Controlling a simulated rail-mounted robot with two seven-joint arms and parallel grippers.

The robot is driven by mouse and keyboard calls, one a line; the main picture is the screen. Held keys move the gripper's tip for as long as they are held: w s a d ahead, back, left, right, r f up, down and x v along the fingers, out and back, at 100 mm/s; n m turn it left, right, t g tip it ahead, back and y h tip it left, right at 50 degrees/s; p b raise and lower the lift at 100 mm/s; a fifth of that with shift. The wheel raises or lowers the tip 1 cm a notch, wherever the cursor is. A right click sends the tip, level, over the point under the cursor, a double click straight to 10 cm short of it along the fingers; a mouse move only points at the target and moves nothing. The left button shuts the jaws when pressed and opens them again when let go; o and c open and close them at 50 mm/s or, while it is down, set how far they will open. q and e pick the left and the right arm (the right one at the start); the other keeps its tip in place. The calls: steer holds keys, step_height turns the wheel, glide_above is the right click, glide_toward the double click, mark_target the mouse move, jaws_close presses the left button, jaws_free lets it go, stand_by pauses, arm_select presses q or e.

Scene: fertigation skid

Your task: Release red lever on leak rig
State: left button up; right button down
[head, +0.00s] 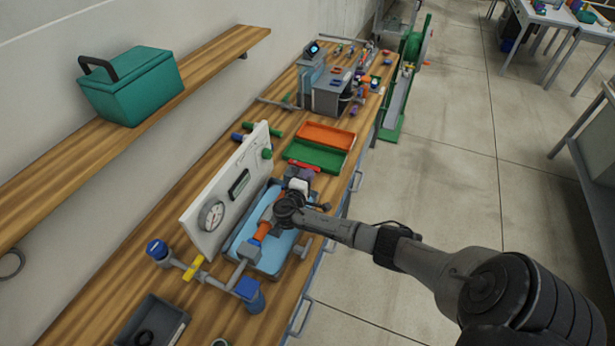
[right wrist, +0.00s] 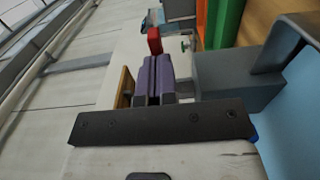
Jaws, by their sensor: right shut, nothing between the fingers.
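The leak rig stands on the wooden bench in the head view, with a white gauge panel (head: 222,200), a blue tray (head: 270,258) and grey pipework with an orange section (head: 262,232). A red piece (head: 303,165), which looks like the lever, shows at the rig's far end, partly hidden by my right gripper (head: 302,175). In the right wrist view the red piece (right wrist: 154,40) lies just past the fingertips of my right gripper (right wrist: 153,58). Its purple-grey fingers are together and hold nothing. I cannot tell whether they touch the red piece. My left gripper is out of view.
An orange tray (head: 325,136) and a green tray (head: 317,156) lie beyond the rig. A dark bin (head: 150,322) is at the near end. Grey equipment (head: 328,92) stands farther back. A teal box (head: 130,86) sits on the wall shelf.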

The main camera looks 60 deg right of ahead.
steer(key=n+t, duration=0.1)
steer(key=d+n+t, duration=0.1)
steer(key=t, duration=0.1)
steer(key=d+n+t+y, duration=0.1)
steer(key=shift+s, duration=0.3)
steer(key=n+t, duration=0.1)
steer(key=d+n+t+y+b, duration=0.1)
steer(key=t+y, duration=0.1)
steer(key=t, duration=0.1)
steer(key=shift+d+f+n+b, duration=0.2)
steer(key=shift+d+n+b, duration=0.1)
steer(key=shift+n+b, duration=0.1)
steer(key=w+d+n+t+y+b, duration=0.4)
steer(key=n+t+y+b, duration=0.3)
steer(key=n+y+b, duration=0.4)
steer(key=d+y+b, duration=0.1)
steer(key=y+b, duration=0.3)
steer(key=b, duration=0.4)
steer(key=shift+w+d+r+y, duration=0.2)
steer(key=shift+w+d+y, duration=0.15)
steer(key=shift+w+y, duration=0.05)
